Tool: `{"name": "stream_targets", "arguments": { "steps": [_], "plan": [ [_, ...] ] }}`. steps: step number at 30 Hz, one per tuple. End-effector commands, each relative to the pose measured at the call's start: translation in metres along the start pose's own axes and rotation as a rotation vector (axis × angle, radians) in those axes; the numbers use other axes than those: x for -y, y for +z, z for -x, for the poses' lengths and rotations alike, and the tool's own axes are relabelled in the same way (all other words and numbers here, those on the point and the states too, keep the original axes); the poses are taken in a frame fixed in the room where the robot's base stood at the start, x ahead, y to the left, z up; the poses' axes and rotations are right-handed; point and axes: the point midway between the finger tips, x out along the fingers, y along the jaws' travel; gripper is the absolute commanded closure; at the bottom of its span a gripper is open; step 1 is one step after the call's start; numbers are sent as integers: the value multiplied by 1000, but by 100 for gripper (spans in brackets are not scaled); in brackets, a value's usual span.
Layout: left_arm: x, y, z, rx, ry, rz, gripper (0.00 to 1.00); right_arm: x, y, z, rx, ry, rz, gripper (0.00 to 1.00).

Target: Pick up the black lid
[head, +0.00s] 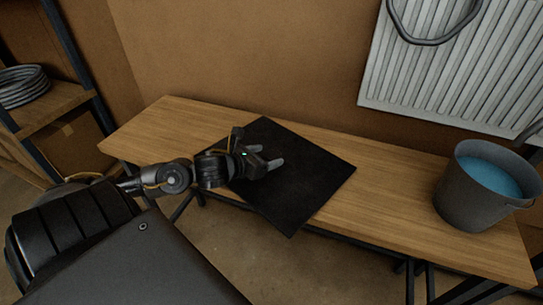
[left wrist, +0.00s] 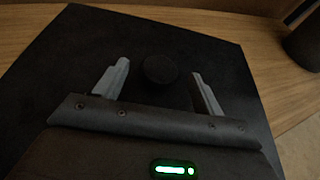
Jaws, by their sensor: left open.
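The black lid (head: 305,178) is a flat, dark square panel lying on the wooden bench, with one corner past the bench's front edge. In the left wrist view the lid (left wrist: 200,40) fills most of the picture, with a round black knob (left wrist: 159,69) on it. My left gripper (head: 276,164) is over the lid's left part. In the left wrist view the left gripper (left wrist: 158,82) is open, one finger on each side of the knob and apart from it. In the head view the gripper hides the knob. My right gripper is not in view.
The wooden bench (head: 385,190) runs along the brown wall. A grey bucket of blue liquid (head: 467,195) stands at its right end. A white radiator (head: 440,75) with a dark hose (head: 440,40) is behind. A shelf with coiled hose (head: 22,86) is at left.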

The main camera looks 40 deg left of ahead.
Motion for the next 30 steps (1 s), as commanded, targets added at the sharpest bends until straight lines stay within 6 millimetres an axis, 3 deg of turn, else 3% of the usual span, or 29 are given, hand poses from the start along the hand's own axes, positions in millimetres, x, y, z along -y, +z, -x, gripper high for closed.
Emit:
{"name": "stream_targets", "arguments": {
  "steps": [7,12,18,26,30],
  "plan": [
    [0,0,-5,1,1,2,31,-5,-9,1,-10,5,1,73],
    [0,1,-27,2,2,6,31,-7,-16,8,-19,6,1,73],
    [0,-2,-51,1,2,2,31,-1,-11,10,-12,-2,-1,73],
    [0,-3,-54,0,1,1,31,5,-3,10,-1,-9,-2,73],
    [0,-3,-54,0,1,1,46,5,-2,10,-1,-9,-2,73]
  ]
}}
